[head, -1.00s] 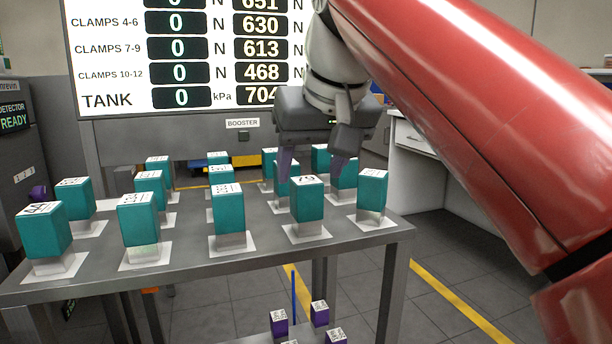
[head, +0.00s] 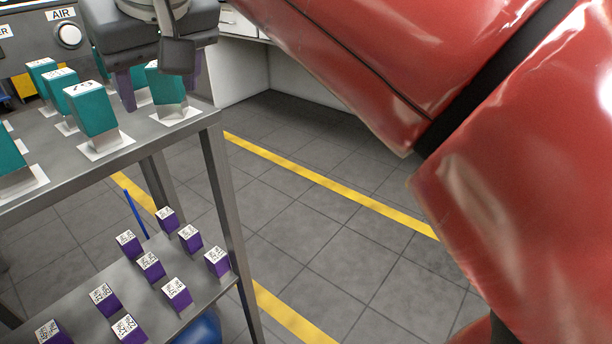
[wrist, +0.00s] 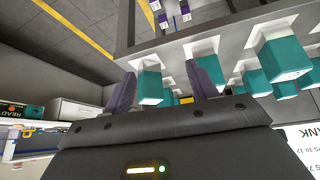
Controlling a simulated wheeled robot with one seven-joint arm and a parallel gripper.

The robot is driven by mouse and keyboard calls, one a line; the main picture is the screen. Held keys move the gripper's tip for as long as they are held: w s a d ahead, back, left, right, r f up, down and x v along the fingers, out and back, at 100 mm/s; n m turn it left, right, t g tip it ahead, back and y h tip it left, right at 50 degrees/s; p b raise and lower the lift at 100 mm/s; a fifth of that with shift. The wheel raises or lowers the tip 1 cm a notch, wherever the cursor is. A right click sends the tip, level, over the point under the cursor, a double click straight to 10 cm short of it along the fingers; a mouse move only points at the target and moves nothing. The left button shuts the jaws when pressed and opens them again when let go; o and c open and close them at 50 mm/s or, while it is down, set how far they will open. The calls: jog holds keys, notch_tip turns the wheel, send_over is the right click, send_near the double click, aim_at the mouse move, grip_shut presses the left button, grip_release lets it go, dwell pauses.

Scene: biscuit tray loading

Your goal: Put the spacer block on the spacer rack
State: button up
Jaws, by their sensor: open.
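Teal blocks with printed white tops stand on pale bases and white pads on the grey table (head: 190,128). One teal block (head: 166,84) is at the table's right corner; in the wrist view a teal block (wrist: 150,86) shows between the fingers. My gripper (head: 159,98) is open, pointing down over this end of the table, its purple fingers apart. I cannot tell whether they touch the block. Smaller purple blocks (head: 151,267) with printed tops stand on a lower shelf (head: 72,296). No readable label tells which blocks are spacers or which surface is the rack.
Another teal block (head: 92,108) stands close to the left of my gripper, with more behind it. A table leg (head: 222,200) stands between the table and the open tiled floor (head: 310,230). A blue rounded object (head: 200,330) shows under the lower shelf.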

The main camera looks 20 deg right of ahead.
jog(key=s+d+f+m, duration=0.1)
jog(key=s+d+f, duration=0.2)
jog(key=f, duration=0.6)
jog(key=s+d+f+m+h, duration=0.1)
jog(key=s+d+f, duration=0.3)
jog(key=d+f, duration=0.4)
jog(key=s+d+f+m+h, duration=0.1)
jog(key=d+f, duration=0.4)
jog(key=f, duration=0.6)
jog(key=shift+s+d+m, duration=0.25)
jog(key=shift+s+m, duration=0.55)
jog(key=shift+s, duration=0.45)
jog(key=shift+f, duration=0.1)
